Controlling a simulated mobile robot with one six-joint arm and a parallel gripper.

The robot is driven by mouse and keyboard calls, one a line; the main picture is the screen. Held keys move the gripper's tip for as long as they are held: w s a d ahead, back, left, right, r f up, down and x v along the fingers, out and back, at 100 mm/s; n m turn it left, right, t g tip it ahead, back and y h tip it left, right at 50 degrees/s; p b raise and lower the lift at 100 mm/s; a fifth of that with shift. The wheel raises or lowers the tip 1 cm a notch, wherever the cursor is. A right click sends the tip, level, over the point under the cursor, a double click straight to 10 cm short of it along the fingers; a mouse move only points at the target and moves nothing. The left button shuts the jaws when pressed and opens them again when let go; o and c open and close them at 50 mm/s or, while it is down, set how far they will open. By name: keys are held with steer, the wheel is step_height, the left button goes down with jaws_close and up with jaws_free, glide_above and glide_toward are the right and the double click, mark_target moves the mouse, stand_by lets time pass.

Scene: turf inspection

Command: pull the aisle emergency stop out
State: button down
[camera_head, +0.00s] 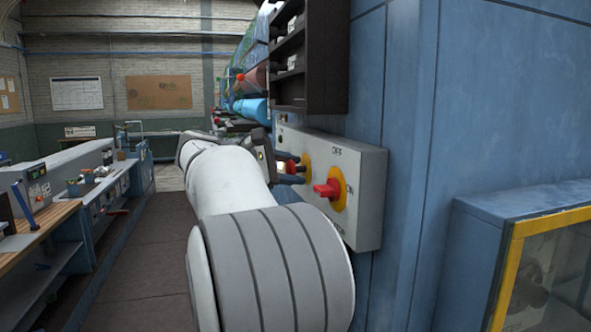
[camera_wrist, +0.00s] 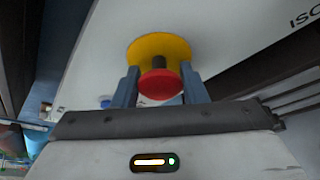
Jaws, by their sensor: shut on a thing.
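The emergency stop has a red mushroom head (camera_wrist: 160,84) on a dark stem, standing out from a round yellow plate (camera_wrist: 150,47) on a pale panel. My gripper (camera_wrist: 161,76) reaches it face on, with one blue-grey finger on each side of the red head. The gripper is shut on the emergency stop. In the head view, the red head (camera_head: 291,167) shows small between the fingers at the grey control box (camera_head: 370,165). My arm hides part of the box's left side.
A red rotary switch (camera_head: 328,190) on a yellow plate, with OFF and ON lettering, sits close right of my gripper. A dark shelf rack (camera_head: 325,60) hangs above. A blue cabinet (camera_head: 480,220) juts out at right. The aisle floor (camera_head: 150,250) is clear beside a workbench (camera_head: 45,225).

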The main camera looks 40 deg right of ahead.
steer(key=shift+w+a+f, duration=0.15)
steer(key=shift+w+a, duration=0.3)
steer(key=shift+a, duration=0.3)
steer(key=shift+d+f, duration=0.1)
steer(key=c, duration=1.3)
jaws_free()
steer(key=shift+o, duration=1.4)
steer(key=shift+a, duration=0.25)
steer(key=shift+o, duration=0.6)
steer(key=shift+d, duration=0.15)
steer(key=b+v, duration=0.1)
steer(key=v, duration=0.7)
